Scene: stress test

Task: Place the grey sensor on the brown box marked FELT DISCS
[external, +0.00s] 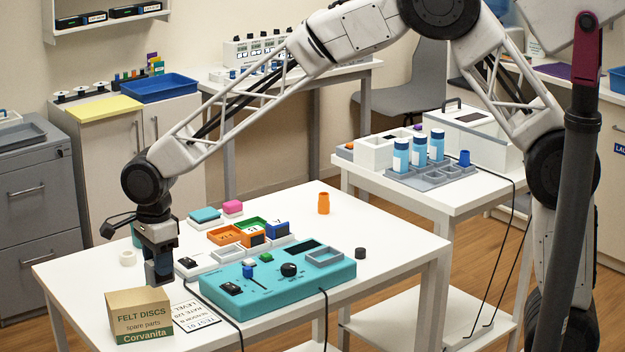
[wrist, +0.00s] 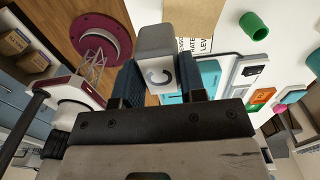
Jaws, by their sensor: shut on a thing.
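The brown box marked FELT DISCS (external: 139,301) stands at the near left corner of the white table in the external view. What looks like its plain brown top shows at the upper edge of the wrist view (wrist: 194,14). My gripper (external: 160,277) points down just behind and to the right of the box, above the table. In the wrist view my gripper (wrist: 157,85) is shut on the grey sensor (wrist: 156,42), a block with a white face and a dark C-shaped mark. The sensor is mostly hidden by the fingers in the external view.
A teal control panel (external: 325,277) with a knob and cables lies right of the box. A printed sheet (external: 196,320) lies between them.

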